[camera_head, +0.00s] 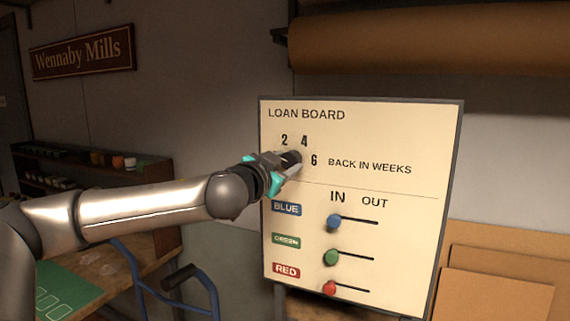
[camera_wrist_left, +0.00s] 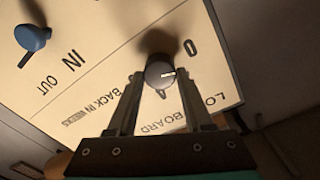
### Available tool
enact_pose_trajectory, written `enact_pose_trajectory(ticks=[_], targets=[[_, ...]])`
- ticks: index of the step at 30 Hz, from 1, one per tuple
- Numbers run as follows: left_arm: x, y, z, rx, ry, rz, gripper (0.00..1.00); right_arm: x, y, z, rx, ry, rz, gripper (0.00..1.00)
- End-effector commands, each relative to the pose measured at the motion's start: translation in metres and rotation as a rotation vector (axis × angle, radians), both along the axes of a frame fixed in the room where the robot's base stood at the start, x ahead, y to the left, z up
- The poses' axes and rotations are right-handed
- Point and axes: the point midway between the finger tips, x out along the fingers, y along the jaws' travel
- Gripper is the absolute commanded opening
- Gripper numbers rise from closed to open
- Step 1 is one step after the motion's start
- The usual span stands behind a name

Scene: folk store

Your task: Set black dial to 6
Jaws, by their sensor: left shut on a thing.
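The black dial (camera_wrist_left: 160,74) is a round knob on the upper part of the cream loan board (camera_head: 400,130). In the head view the dial (camera_head: 292,156) is mostly covered by my left gripper (camera_head: 288,166). The numbers 2, 4 and 6 show around it, with 6 to its right. In the left wrist view, my left gripper's two fingers are shut on the dial's sides. The dial's white mark points right in that view, on the side of the 0 and the right finger, away from the BACK IN WEEKS text beside the 6. My right gripper is not in view.
Blue (camera_head: 334,222), green (camera_head: 331,257) and red (camera_head: 330,288) slider knobs sit at the left ends of their slots below the dial. A brown roll (camera_head: 430,38) hangs above the board. Brown panels (camera_head: 500,290) stand at the lower right. A workbench (camera_head: 110,270) is at the lower left.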

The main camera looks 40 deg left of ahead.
Motion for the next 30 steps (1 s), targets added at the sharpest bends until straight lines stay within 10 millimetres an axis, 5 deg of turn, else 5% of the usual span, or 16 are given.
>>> enact_pose_trajectory(ticks=[30], targets=[[0.001,-0.002,0.001,0.921,0.292,-0.002,0.0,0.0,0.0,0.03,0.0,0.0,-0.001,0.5]])
